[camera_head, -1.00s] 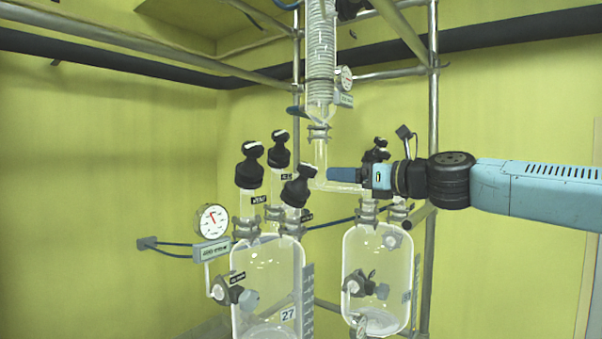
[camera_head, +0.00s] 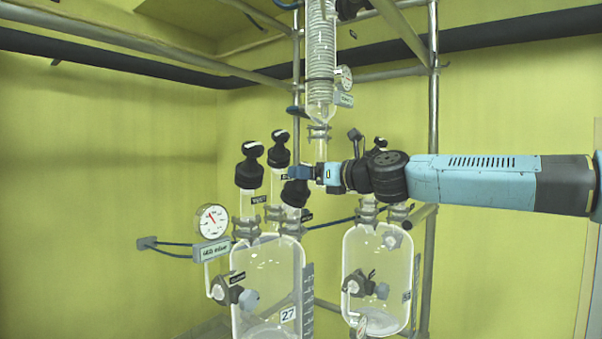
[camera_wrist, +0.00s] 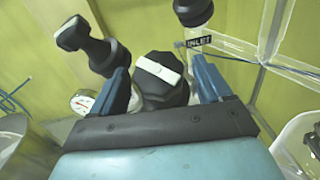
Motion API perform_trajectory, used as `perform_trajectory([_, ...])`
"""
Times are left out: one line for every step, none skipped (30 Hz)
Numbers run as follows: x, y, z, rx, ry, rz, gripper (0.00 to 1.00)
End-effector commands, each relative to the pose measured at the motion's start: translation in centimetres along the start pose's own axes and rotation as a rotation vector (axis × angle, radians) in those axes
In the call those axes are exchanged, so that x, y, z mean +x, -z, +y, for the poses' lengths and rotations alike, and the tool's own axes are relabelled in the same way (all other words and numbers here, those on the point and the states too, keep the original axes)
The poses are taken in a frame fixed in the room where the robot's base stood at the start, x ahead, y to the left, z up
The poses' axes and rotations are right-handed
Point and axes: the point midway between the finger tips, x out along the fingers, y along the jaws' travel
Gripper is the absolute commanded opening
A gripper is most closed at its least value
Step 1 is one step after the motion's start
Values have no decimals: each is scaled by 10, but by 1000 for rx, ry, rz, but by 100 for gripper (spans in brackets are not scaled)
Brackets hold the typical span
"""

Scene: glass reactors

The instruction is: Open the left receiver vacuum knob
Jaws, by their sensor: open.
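The left receiver (camera_head: 266,270) is a clear glass vessel with several black knobs on its top necks. The nearest knob on its right side (camera_head: 295,193) is partly hidden by my gripper (camera_head: 290,172). In the wrist view a black ribbed knob with a pale bar on top (camera_wrist: 160,78) sits between my gripper's two blue fingers (camera_wrist: 158,66). The fingers are apart, one on each side of it, and no grip shows. I cannot read a vacuum label on this knob.
A tall black knob (camera_head: 250,165) and another behind it (camera_head: 280,148) stand close to the left. The wrist view shows a neck labelled INLET (camera_wrist: 199,41). A gauge (camera_head: 212,220) is at left. The right receiver (camera_head: 377,275) stands below my arm.

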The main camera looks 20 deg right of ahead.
Motion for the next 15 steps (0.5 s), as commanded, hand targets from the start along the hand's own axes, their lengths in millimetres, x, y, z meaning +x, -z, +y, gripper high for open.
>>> perform_trajectory([6, 0, 1, 1, -3, 0, 78])
perform_trajectory([9, 0, 0, 1, -2, 0, 78])
perform_trajectory([12, 0, 0, 1, -1, 0, 78])
perform_trajectory([15, 0, 0, 0, -1, 0, 78])
perform_trajectory([17, 0, 0, 0, -1, 0, 78])
perform_trajectory([20, 0, 1, -1, -1, 0, 78])
perform_trajectory([22, 0, 1, -1, -2, 0, 78])
perform_trajectory([23, 0, 1, -1, -2, 0, 78])
perform_trajectory([24, 0, 1, -1, -2, 0, 78])
perform_trajectory([25, 0, 1, 0, -2, 0, 78])
perform_trajectory([26, 0, 1, 0, -2, 0, 78])
perform_trajectory([26, 0, 1, 0, -2, 0, 78])
perform_trajectory([27, 0, 1, 0, -2, 0, 78])
perform_trajectory([27, 0, 1, 0, -2, 0, 78])
perform_trajectory([27, 0, 1, 0, -2, 0, 78])
